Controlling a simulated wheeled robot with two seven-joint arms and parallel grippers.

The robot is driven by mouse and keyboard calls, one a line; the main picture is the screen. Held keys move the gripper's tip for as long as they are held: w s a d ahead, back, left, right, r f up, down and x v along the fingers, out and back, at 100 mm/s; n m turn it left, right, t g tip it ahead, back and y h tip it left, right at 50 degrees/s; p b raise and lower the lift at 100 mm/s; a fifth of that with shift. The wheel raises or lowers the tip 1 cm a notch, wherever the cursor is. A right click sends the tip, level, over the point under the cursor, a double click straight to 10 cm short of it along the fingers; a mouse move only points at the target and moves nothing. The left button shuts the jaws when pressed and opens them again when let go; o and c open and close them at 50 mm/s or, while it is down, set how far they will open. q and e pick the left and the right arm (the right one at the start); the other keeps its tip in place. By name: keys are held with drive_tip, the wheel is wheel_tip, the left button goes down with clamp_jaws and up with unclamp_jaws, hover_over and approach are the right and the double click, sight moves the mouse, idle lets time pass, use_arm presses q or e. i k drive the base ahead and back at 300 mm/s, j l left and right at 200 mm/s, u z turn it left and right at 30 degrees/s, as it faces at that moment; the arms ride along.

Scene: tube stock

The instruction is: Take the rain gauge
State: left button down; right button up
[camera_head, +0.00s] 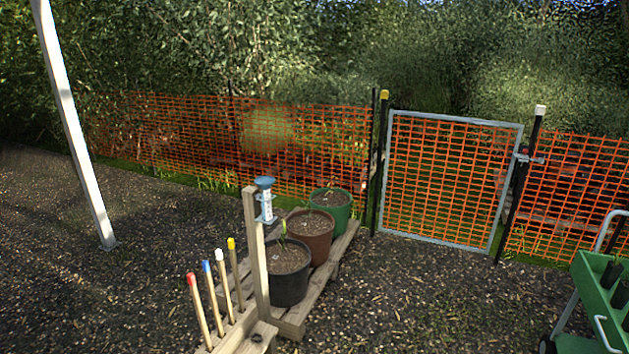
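The rain gauge (266,201) is a clear tube with a white scale and a blue funnel top. It is upright at the upper right side of a wooden post (255,255), close to the post's top. How it is fixed to the post cannot be made out. Neither of my grippers shows in the head view.
Stakes with coloured tips (207,295) stand in a wooden base left of the post. Black, brown and green pots (311,248) sit on a pallet (338,252) behind it. A green cart (596,290) is at right. Orange fence and a closed gate (440,180) lie behind. Gravel between is clear.

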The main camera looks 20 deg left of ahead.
sight(265, 183)
drive_tip(key=i+u, duration=0.15)
drive_tip(key=i, duration=0.7)
drive_tip(key=i+l+u, duration=0.1)
drive_tip(key=i, duration=0.7)
